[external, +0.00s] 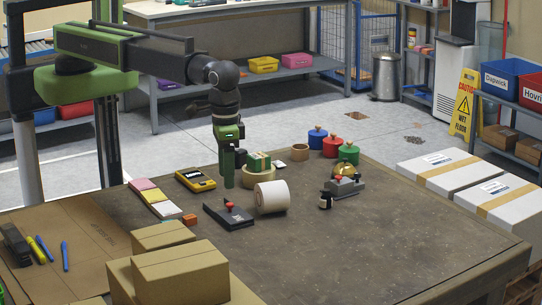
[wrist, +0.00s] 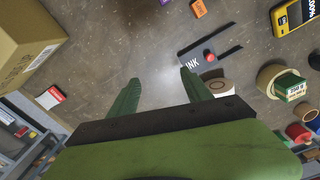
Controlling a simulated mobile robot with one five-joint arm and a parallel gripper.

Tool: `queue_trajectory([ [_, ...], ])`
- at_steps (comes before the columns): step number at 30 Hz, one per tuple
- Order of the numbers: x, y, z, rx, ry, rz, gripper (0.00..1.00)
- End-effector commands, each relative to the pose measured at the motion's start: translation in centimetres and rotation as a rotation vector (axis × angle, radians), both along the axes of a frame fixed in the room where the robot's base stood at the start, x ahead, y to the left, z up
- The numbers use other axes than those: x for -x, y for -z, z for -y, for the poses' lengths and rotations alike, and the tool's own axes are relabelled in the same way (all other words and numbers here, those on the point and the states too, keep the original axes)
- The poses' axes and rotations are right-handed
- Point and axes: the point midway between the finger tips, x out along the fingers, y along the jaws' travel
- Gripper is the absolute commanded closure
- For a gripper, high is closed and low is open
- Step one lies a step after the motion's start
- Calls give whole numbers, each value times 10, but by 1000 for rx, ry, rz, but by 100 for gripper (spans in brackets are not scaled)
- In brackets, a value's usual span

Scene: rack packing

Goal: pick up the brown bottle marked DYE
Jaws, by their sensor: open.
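I cannot make out the DYE marking in either view. A small dark item with a pale band (external: 326,201) stands on the table right of the white roll; it may be a bottle, but its label is too small to read. No brown bottle shows clearly in the wrist view. My gripper (external: 228,180) hangs pointing down over the table, left of the cardboard-coloured ring and behind the black ink pad. In the wrist view my gripper (wrist: 160,82) has its two green fingers wide apart, with only bare table between them.
The black ink pad (external: 229,217), white roll (external: 271,197), ring with green boxes (external: 249,180) and yellow meter (external: 195,180) lie near my gripper. Blue, red and green knobbed pots (external: 332,146) stand behind. Cardboard boxes (external: 180,275) fill the front left. The table's front right is clear.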

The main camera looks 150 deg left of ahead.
Motion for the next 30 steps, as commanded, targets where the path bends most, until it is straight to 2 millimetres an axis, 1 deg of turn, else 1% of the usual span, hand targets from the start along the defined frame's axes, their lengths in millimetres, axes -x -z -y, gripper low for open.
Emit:
queue_trajectory([
  [1,-27,-7,-53,0,-97,0,43],
  [2,-33,-9,-81,0,-149,0,43],
  [3,-39,-11,-120,0,-212,0,43],
  [4,-40,-13,-150,0,-251,-1,43],
  [5,-40,-15,-178,0,-282,-1,43],
  [6,-35,-17,-211,0,-317,-1,43],
  [8,-23,-20,-252,0,-364,-1,43],
  [9,-12,-21,-274,0,-391,0,43],
  [12,15,-23,-309,0,-439,0,43],
  [15,26,-24,-324,0,-459,0,43],
  [19,26,-21,-325,0,-460,0,43],
  [22,26,-12,-324,0,-460,0,43],
  [26,26,12,-324,0,-459,0,43],
  [30,26,43,-324,0,-458,0,43],
])
